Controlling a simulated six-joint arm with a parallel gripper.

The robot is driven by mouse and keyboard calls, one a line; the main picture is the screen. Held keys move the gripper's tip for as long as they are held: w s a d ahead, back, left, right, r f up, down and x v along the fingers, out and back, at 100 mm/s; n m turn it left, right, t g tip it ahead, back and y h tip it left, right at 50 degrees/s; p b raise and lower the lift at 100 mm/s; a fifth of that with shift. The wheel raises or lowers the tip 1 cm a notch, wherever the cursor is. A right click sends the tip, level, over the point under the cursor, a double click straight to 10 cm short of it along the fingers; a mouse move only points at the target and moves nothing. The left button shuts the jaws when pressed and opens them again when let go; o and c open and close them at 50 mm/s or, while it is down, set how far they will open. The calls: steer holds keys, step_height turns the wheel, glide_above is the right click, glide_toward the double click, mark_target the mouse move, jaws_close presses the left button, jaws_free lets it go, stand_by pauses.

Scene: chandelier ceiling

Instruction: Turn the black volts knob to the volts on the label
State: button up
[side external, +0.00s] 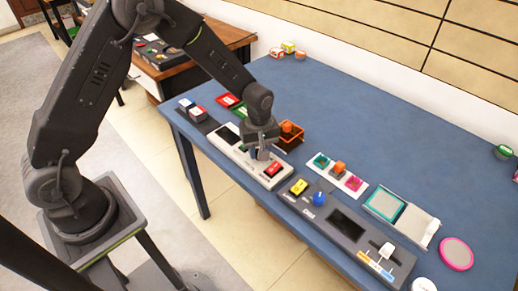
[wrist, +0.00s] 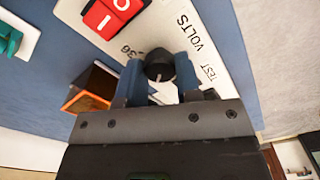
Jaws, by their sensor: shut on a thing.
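The black volts knob (wrist: 159,66) sits on a white panel with "VOLTS", "TEST" and "36" printed near it in the wrist view. A small white mark shows on the knob's near side. My gripper (wrist: 158,75) has its two blue fingers closed on either side of the knob. In the side external view my gripper (side external: 259,152) points down over the white panel (side external: 231,141) and hides the knob. A red rocker switch (wrist: 112,14) is on the same panel, marked with O and I. The full label reading is not legible.
An orange-edged dark box (side external: 290,135) stands just behind my gripper. A grey panel (side external: 345,223) with a blue knob, a yellow switch and a slider lies to the right. Several small coloured pieces sit around.

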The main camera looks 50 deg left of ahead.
steer(key=m, duration=0.8)
steer(key=shift+m, duration=0.3)
steer(key=m, duration=0.4)
steer(key=shift+m, duration=2.1)
steer(key=o, duration=0.9)
step_height(320, 180, up, 14)
steer(key=shift+f, duration=0.1)
